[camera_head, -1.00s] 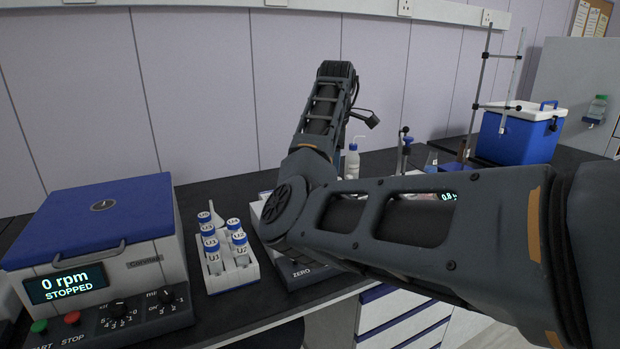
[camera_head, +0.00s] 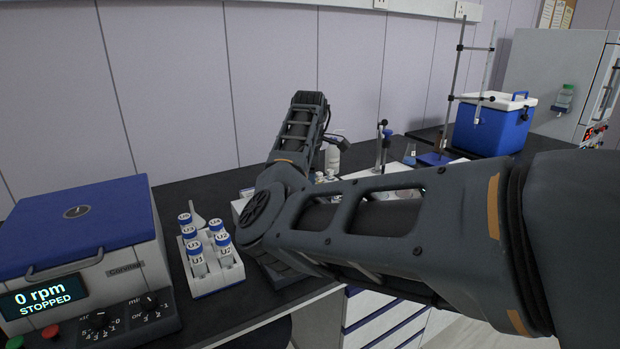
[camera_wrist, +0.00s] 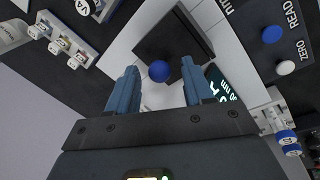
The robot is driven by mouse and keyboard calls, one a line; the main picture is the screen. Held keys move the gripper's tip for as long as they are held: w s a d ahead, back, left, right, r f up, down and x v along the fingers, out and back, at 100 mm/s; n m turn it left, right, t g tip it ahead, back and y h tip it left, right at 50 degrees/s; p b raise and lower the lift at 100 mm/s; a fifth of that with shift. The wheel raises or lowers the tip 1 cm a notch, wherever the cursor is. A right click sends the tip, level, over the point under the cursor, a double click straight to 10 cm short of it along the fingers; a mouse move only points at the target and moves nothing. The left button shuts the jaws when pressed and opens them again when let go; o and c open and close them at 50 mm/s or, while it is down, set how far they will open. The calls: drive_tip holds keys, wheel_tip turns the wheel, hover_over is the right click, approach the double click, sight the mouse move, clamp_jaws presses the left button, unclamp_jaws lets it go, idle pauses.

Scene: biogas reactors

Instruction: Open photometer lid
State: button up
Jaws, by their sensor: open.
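In the wrist view the photometer (camera_wrist: 133,35) lies below my gripper (camera_wrist: 159,67), a pale body with a dark square lid (camera_wrist: 180,35). A round blue knob (camera_wrist: 160,71) shows at the lid's edge, between my two open fingers. The fingers appear to be on either side of the knob; I cannot tell whether they touch it. The lid looks shut. A green-lit display (camera_wrist: 222,88), a blue READ button (camera_wrist: 272,34) and a white ZERO button (camera_wrist: 285,68) sit to the right. In the head view my arm hides my gripper and most of the photometer.
A rack of blue-capped vials (camera_head: 216,278) stands left of my arm, beside a centrifuge (camera_head: 80,235) reading 0 rpm, STOPPED. Behind the arm are a wash bottle (camera_head: 333,157) and a stand (camera_head: 435,158). A blue cool box (camera_head: 492,125) is at the back right.

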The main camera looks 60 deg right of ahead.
clamp_jaws()
idle(0.3)
idle(0.3)
